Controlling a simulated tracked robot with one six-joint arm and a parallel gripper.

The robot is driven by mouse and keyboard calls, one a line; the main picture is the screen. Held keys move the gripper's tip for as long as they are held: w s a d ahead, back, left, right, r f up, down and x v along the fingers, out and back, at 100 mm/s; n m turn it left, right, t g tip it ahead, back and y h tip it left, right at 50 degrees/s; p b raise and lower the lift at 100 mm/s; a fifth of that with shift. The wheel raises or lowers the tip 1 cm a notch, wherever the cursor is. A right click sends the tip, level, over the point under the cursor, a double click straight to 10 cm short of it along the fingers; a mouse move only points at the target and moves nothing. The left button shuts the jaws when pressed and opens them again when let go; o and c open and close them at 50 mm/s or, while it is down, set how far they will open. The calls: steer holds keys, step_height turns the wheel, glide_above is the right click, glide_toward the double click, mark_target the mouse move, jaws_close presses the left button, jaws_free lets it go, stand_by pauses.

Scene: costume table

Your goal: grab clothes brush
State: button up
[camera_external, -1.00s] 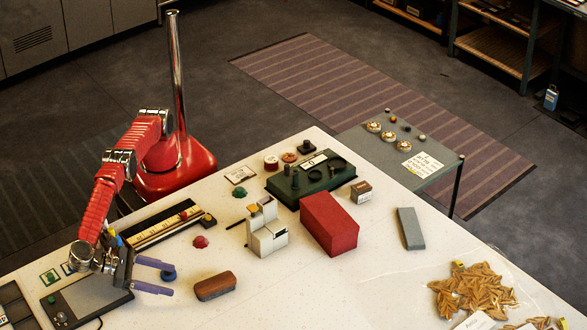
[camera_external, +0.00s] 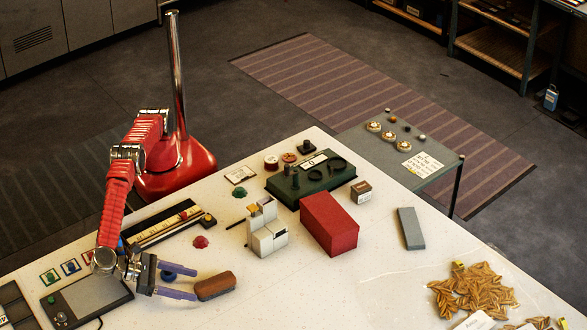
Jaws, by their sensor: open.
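The clothes brush (camera_external: 216,286) looks like the brown, rounded block with a darker underside, lying on the white table near its front. My gripper (camera_external: 196,283) is just left of it, with its two purple fingers pointing right toward it. The fingers are apart and nothing is held between them. The lower fingertip is at or very near the brush's left end; I cannot tell if they touch.
A grey scale-like device (camera_external: 90,295) lies below my wrist. A red box (camera_external: 328,224), white blocks (camera_external: 266,236), and a red wax-like blob (camera_external: 201,242) stand farther back. The table right of the brush is clear.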

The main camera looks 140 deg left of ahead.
mark_target(215, 287)
steer(key=shift+x, duration=1.4)
steer(key=shift+c, duration=0.3)
steer(key=c, duration=1.2)
